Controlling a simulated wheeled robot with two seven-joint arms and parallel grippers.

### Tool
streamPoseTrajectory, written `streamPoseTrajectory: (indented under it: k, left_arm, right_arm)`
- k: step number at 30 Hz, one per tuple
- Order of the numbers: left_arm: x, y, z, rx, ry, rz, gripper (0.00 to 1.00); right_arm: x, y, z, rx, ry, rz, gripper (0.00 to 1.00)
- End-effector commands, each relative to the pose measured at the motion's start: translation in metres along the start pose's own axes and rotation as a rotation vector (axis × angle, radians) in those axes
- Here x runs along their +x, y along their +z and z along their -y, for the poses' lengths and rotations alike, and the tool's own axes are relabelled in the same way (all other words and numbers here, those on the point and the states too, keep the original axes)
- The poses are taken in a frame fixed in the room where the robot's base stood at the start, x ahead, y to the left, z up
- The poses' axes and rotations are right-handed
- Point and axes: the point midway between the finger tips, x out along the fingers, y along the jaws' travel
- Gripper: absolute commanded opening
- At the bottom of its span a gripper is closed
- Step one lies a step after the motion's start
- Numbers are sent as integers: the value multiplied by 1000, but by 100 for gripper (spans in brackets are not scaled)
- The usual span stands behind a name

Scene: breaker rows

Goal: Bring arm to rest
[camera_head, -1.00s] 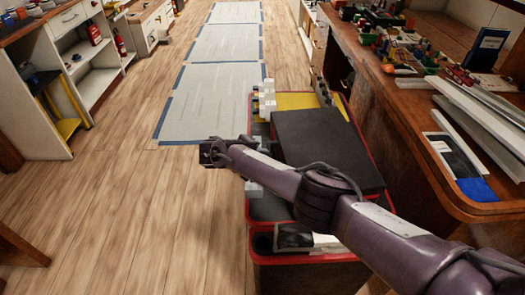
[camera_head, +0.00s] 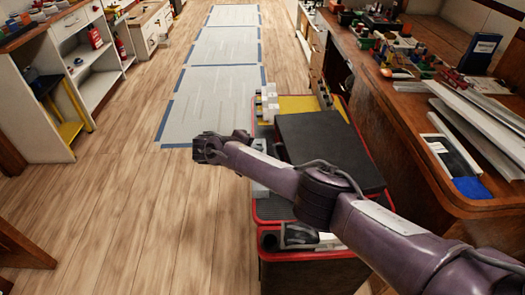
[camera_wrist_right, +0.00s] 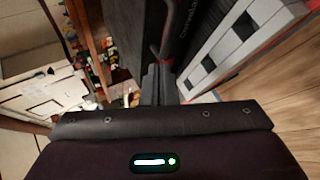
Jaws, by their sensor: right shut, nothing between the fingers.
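My right arm, purple, reaches in from the lower right of the head view across the red-edged cart (camera_head: 277,210). Its gripper (camera_head: 197,149) is past the cart's left edge, over the wooden floor, and holds nothing. In the wrist view its dark fingers (camera_wrist_right: 158,85) are together, with the cart's black panel and pale breakers close behind. White-grey breakers (camera_head: 267,104) stand in a row on the cart's left side; some of the row is hidden behind my arm. My left gripper is not in view.
A black flat case (camera_head: 325,150) lies on the cart by my forearm. The wooden workbench (camera_head: 400,140) at the right carries tools, bins and long metal rails (camera_head: 480,118). White cabinets (camera_head: 35,110) stand at the left. The floor between is clear, with taped grey mats (camera_head: 215,95).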

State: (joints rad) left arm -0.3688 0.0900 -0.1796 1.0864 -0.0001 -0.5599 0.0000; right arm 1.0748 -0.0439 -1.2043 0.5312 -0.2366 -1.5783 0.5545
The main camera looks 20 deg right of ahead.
Motion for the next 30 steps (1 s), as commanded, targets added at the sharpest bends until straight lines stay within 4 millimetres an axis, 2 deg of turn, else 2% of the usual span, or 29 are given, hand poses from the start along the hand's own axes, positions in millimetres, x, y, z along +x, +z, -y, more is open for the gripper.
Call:
streamPoseTrajectory:
  k: [3,9,17,19,20,23,27,30]
  left_arm:
    - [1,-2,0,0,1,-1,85]
    - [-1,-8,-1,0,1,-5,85]
    - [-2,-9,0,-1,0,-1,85]
    - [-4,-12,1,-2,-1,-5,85]
    - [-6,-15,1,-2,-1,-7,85]
    - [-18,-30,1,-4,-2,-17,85]
    - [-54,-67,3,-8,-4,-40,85]
    - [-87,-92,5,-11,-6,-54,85]
  right_arm:
    - [-24,-2,10,1,-1,1,0]
    - [-52,-4,20,2,0,1,0]
    - [-62,-4,23,1,-1,2,0]
    - [-63,-2,31,-9,-17,-2,0]
    - [-65,0,38,-17,-33,-6,0]
    - [-74,13,78,-59,-130,-27,0]
    - [-106,52,159,-128,-385,-72,0]
    - [-130,83,195,-138,-573,-97,0]
